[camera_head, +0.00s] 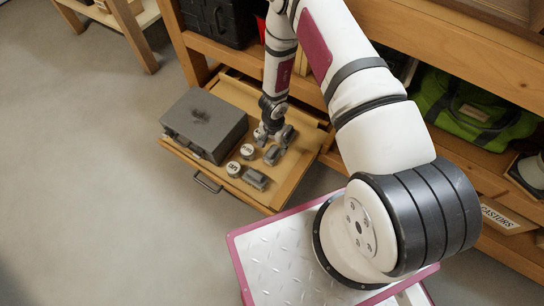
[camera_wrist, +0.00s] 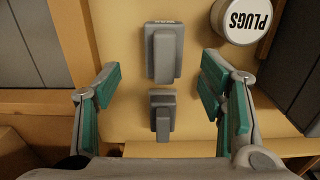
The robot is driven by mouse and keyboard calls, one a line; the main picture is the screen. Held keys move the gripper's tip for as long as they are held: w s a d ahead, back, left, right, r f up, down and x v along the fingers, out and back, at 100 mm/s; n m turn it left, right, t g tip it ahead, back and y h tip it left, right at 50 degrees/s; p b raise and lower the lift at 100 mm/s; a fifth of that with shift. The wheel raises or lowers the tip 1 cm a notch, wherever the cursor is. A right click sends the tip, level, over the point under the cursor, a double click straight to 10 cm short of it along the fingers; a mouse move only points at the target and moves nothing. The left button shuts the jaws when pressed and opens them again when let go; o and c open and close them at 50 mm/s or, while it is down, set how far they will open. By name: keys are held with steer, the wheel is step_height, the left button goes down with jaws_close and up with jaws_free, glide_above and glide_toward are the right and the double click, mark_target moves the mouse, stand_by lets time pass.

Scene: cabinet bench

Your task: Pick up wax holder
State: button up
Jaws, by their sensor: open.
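Two grey blocks with narrower raised tops lie on the wooden drawer floor in the wrist view: a larger, lighter one (camera_wrist: 164,54) with small lettering at its far edge, and a smaller, darker one (camera_wrist: 162,112) nearer my palm. I cannot tell which is the wax holder. My gripper (camera_wrist: 160,88) is open above them, with green-padded fingers spread to the left and right of the blocks and nothing held. In the head view my gripper (camera_head: 274,133) is low over the open drawer (camera_head: 288,186), partly covering what lies below it.
A white-lidded jar marked PLUGS (camera_wrist: 247,20) stands close to the right finger. Other lidded jars (camera_head: 233,169) stand in the drawer's front part. A grey metal box (camera_head: 204,122) fills its left side. A green bag (camera_head: 472,108) sits on the shelf to the right.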

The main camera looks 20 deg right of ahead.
mark_target(272, 150)
steer(key=shift+w+a+f+b, duration=0.15)
steer(key=shift+f+b, duration=0.65)
steer(key=shift+f, duration=0.75)
steer(key=shift+w+d+f+b, duration=0.1)
steer(key=shift+f+b, duration=0.65)
steer(key=shift+f, duration=0.8)
steer(key=shift+a, duration=0.1)
steer(key=shift+c, duration=0.5)
steer(key=c, duration=1.3)
